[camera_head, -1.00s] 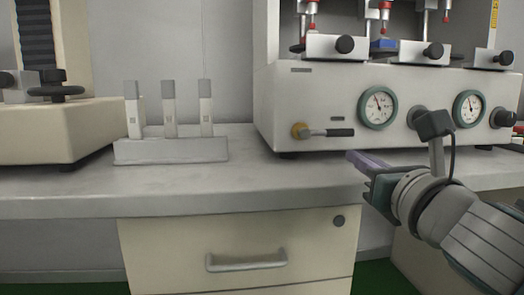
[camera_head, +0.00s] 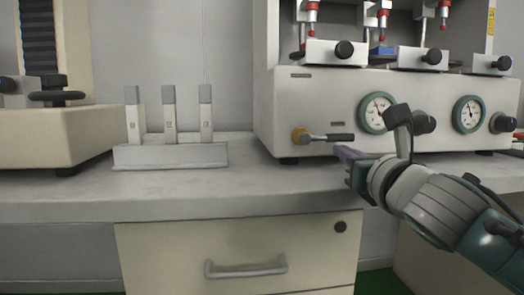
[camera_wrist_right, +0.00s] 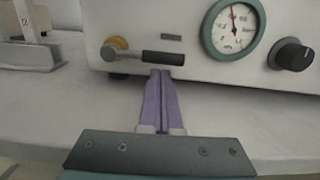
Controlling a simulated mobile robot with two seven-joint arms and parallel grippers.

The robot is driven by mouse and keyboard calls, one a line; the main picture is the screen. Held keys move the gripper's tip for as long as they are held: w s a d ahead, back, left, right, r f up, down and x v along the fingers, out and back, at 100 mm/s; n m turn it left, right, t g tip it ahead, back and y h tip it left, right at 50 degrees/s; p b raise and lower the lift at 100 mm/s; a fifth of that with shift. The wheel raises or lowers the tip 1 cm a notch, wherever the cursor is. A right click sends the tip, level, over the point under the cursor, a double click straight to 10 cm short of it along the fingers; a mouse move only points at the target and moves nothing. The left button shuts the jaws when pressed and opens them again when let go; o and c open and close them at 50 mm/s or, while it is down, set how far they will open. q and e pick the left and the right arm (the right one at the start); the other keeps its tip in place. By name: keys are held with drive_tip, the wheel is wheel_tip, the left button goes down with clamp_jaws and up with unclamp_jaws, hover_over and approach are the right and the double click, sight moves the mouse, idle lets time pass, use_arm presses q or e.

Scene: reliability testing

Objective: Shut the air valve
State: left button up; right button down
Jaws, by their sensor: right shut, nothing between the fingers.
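The air valve (camera_head: 300,135) is a brass fitting with a black-gripped lever (camera_head: 340,137) on the front of the white machine (camera_head: 292,100). The lever lies horizontal and points right. In the right wrist view the brass fitting (camera_wrist_right: 114,47) and the black lever grip (camera_wrist_right: 163,58) show just beyond my fingertips. My right gripper (camera_head: 342,151) is shut and empty, its purple fingers together just below the lever's end. In the wrist view the fingertips (camera_wrist_right: 161,73) appear just under the grip; I cannot tell if they touch it. My left gripper is out of view.
Two gauges (camera_head: 376,112) and dark knobs (camera_head: 424,122) are on the machine's front, right of the lever. A rack (camera_head: 170,156) with upright sample pieces stands to the left on the grey bench (camera_head: 70,200). The bench between rack and machine is clear.

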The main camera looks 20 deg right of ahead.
drive_tip(key=shift+d+r+n, duration=0.1)
drive_tip(key=shift+r+n, duration=0.1)
drive_tip(key=shift+n, duration=0.1)
